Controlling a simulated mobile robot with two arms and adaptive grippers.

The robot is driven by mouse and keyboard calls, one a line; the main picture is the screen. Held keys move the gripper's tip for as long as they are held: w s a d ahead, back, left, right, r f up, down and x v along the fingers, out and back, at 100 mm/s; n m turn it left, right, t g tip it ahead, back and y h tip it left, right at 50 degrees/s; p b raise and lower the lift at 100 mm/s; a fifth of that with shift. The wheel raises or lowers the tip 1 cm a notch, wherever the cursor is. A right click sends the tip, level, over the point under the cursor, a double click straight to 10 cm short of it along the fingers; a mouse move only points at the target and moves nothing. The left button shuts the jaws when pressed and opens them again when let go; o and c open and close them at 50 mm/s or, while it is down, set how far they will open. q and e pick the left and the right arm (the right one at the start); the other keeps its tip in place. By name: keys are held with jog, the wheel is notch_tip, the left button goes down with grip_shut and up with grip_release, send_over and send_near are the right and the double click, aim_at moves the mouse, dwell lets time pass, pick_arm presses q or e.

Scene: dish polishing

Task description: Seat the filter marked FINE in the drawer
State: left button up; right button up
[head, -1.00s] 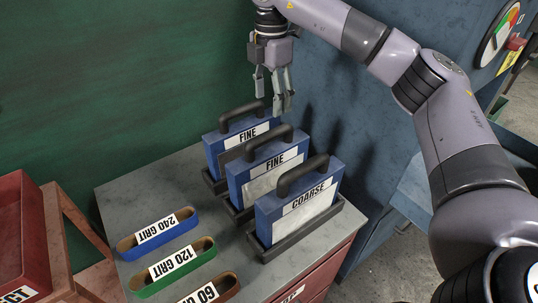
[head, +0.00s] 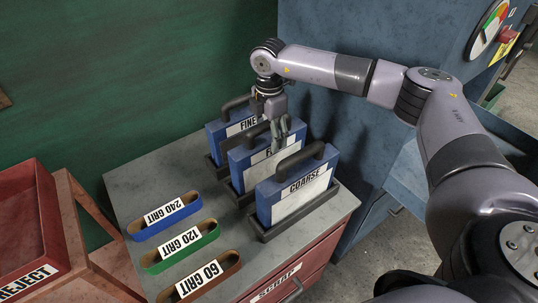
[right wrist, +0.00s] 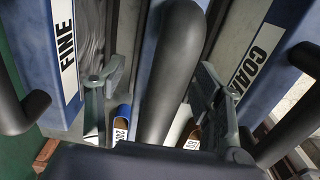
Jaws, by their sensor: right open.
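Three blue filters with black handles stand upright in dark holders on the grey bench top. The back filter (head: 214,138) and the middle filter (head: 236,164) read FINE, the middle label partly covered by my gripper. The front filter (head: 264,205) reads COARSE. My right gripper (head: 280,137) is open and low over the middle filter. In the right wrist view its fingers stand apart on either side of the middle filter's handle (right wrist: 175,75), apparently not closed on it. My left gripper is out of view. I cannot make out an open filter drawer.
Belts marked 240 GRIT (head: 140,232), 120 GRIT (head: 153,263) and 60 GRIT (head: 232,266) lie on the bench's left front. A red REJECT bin (head: 25,215) is at left. A red SCRAP drawer front (head: 318,262) is below. A blue cabinet (head: 330,60) with a gauge stands behind right.

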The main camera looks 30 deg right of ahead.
notch_tip(320, 180, down, 2)
jog(key=shift+f, duration=0.4)
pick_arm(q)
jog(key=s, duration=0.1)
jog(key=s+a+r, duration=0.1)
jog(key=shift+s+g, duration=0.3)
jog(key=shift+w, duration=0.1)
pick_arm(e)
jog(key=shift+c, duration=0.3)
jog(key=c, duration=0.5)
grip_shut()
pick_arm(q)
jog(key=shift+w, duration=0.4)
pick_arm(e)
jog(key=shift+r, duration=0.15)
